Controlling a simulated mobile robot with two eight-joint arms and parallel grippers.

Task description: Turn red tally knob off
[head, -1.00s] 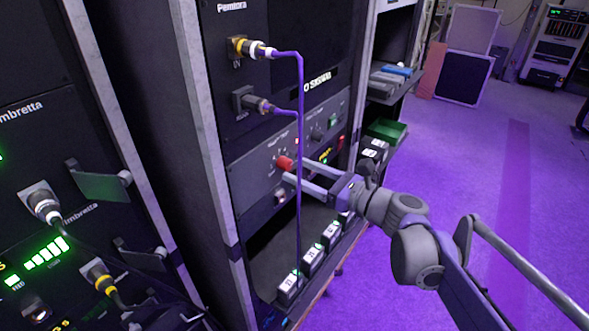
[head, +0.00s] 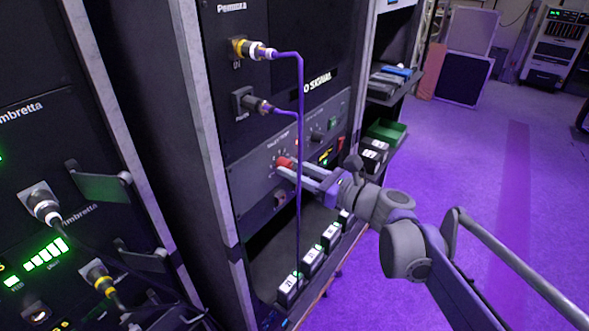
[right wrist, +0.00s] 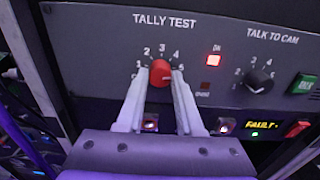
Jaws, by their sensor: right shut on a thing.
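The red tally knob (right wrist: 160,73) sits on a grey panel under the label TALLY TEST, with a ring of numbers around it. In the head view the knob (head: 284,161) is partly covered by my fingers. My right gripper (right wrist: 160,80) is shut on the knob, one finger on each side. It also shows in the head view (head: 285,167), reaching in from the right. An ON lamp (right wrist: 213,60) right of the knob glows red. The knob's pointer is not clear to see. My left gripper is not in view.
A purple cable (head: 299,130) hangs down in front of the panel, crossing near my right fingers in the head view. A black TALK TO CAM knob (right wrist: 259,81) is to the right. Several battery-like blocks (head: 312,258) stand on the shelf below. Floor at right is clear.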

